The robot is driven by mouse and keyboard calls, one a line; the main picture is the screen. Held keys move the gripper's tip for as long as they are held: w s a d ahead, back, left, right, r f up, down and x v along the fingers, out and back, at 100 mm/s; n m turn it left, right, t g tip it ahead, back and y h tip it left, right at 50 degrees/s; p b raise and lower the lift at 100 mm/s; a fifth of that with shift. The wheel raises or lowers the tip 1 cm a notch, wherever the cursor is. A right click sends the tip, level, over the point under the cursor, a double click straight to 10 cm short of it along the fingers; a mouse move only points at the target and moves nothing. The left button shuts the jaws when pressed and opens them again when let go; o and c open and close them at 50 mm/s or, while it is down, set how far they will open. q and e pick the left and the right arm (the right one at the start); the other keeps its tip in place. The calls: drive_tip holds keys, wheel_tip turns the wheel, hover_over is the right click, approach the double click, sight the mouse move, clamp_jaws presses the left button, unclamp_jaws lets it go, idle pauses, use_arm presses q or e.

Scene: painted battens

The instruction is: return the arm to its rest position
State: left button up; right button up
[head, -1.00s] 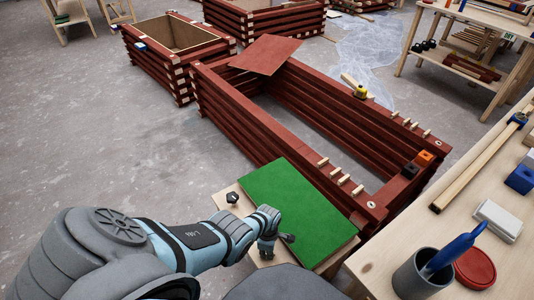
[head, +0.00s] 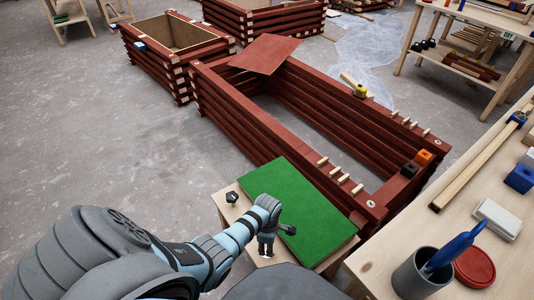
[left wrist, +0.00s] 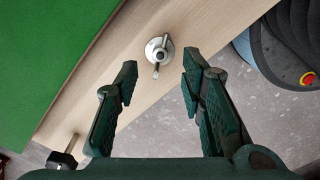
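My left arm (head: 180,255) reaches in from the lower left of the head view. Its gripper (head: 266,248) points down at the front edge of the green board (head: 310,215), which lies on a small wooden bench. In the left wrist view the two dark green fingers (left wrist: 159,68) are apart with nothing between them. A round metal fitting with a small lever (left wrist: 160,48) sits on the pale wood (left wrist: 185,20) just beyond the fingertips. My right gripper is not in view.
A long red batten frame (head: 250,125) stands behind the bench. A worktable at the right holds a grey cup (head: 412,275), a red lid (head: 475,267) and a white block (head: 498,220). A black knob (head: 232,198) is at the bench's left corner. Floor at the left is clear.

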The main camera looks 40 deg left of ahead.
use_arm(q)
drive_tip(key=shift+r, duration=1.3)
drive_tip(key=shift+s, duration=0.1)
